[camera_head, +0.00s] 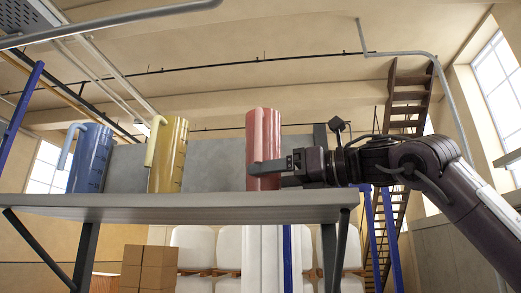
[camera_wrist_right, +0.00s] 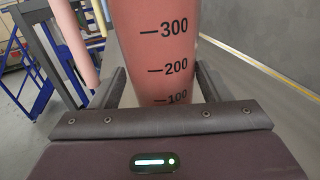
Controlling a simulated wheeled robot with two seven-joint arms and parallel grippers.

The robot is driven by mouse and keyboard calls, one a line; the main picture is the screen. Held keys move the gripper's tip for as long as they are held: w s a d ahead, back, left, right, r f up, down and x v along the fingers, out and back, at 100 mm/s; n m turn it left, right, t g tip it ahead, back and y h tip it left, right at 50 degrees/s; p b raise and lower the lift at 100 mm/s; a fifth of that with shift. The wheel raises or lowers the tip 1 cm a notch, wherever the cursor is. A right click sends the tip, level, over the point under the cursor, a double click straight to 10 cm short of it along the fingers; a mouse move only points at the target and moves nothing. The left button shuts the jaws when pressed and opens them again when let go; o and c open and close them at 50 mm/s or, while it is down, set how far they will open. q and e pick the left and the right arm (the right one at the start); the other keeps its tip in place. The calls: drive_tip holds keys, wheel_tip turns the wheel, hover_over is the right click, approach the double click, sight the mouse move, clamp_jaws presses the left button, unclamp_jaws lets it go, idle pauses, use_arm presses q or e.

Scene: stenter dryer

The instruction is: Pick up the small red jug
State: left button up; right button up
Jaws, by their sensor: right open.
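The red jug (camera_head: 268,132) stands upright on the grey shelf (camera_head: 190,204), at the right of the row, with its handle towards the left front. My right gripper (camera_head: 270,170) reaches in from the right at the jug's lower part and is open. In the right wrist view the red jug (camera_wrist_right: 158,45), with its printed 100, 200 and 300 marks, stands between the two spread fingers of the gripper (camera_wrist_right: 160,85). A gap shows on at least the left side; contact cannot be told. My left gripper is not in view.
A yellow jug (camera_head: 168,155) and a blue jug (camera_head: 90,158) stand on the shelf to the left, apart from the red one. A grey panel (camera_head: 215,160) rises behind them. Cardboard boxes (camera_head: 148,268) are below; a staircase (camera_head: 405,100) is behind my right arm.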

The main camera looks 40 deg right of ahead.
drive_tip(key=shift+w+a+r, duration=0.1)
drive_tip(key=shift+w+a, duration=0.1)
drive_tip(key=shift+w, duration=0.75)
drive_tip(key=shift+a, duration=0.1)
drive_tip(key=shift+c, duration=1.1)
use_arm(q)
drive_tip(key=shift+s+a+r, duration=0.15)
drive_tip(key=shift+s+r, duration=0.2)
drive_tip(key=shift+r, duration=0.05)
use_arm(e)
drive_tip(key=c, duration=0.8)
drive_tip(key=shift+o, duration=0.2)
drive_tip(key=shift+r, duration=0.1)
